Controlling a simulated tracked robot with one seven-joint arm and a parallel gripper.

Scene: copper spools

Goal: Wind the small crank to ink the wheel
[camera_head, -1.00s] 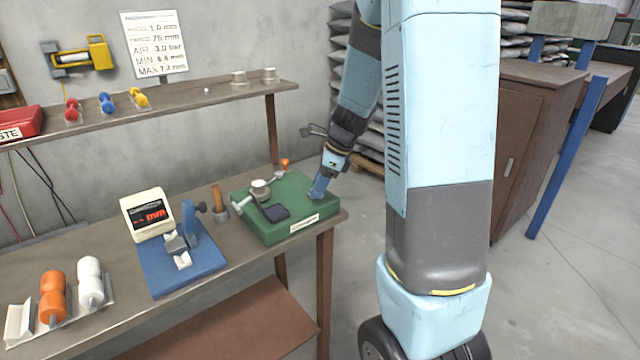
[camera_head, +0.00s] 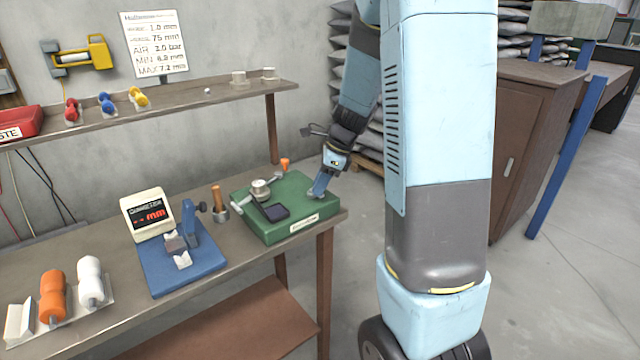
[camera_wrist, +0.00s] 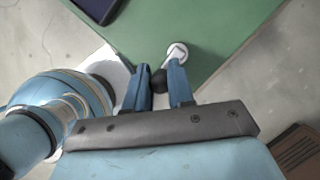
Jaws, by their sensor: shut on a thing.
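The green box (camera_head: 258,225) sits at the right end of the bench, with a dark square pad (camera_head: 276,212) and a round metal wheel (camera_head: 260,188) on top. A rod with an orange knob (camera_head: 285,164) lies along its back. My gripper (camera_head: 318,190) is low at the right side of the box. In the wrist view, my gripper (camera_wrist: 160,88) is shut on the small crank's black knob (camera_wrist: 158,80), beside the crank's pale round hub (camera_wrist: 177,53). The green top (camera_wrist: 230,30) fills much of that view. The crank is hidden by my fingers in the head view.
A blue gauge stand (camera_head: 185,265) with a red-digit display (camera_head: 150,213) and a wooden-handled tool (camera_head: 218,203) stand left of the box. Orange (camera_head: 52,295) and white (camera_head: 90,282) spools lie farther left. A shelf (camera_head: 180,101) runs above the bench.

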